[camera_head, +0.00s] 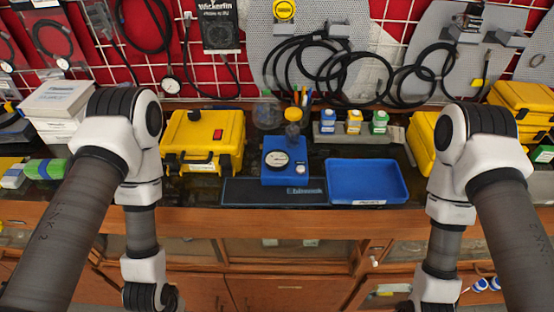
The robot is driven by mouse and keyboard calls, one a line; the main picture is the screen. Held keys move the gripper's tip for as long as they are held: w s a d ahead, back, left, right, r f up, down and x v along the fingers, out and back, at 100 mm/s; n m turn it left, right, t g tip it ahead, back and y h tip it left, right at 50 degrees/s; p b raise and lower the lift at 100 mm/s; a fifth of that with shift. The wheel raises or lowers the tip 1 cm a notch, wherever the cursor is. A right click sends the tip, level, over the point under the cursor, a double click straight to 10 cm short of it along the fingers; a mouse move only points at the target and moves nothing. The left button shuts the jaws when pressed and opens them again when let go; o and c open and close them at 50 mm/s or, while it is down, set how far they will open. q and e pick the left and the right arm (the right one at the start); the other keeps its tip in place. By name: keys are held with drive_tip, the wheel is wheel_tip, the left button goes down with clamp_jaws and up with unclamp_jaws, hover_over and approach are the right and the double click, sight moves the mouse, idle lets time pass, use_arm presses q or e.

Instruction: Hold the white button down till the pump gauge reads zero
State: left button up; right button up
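A blue test unit (285,178) stands on the bench. Its round white-faced pump gauge (277,158) faces up. The gauge's needle is too small to read. A small white button (300,168) sits on the unit's top, right of and slightly below the gauge. A yellow, clear-looking part rises from the unit's back. Nothing of mine touches the button. My arms come in from the left and right and point down in front of the bench. Both grippers are outside the picture.
The unit is on a dark mat (240,191). A blue tray (348,200) lies to its right and a yellow case (212,128) to its left. Small bottles (354,122) stand behind the tray. Hoses (300,68) hang at the back wall. Space above the unit's front is clear.

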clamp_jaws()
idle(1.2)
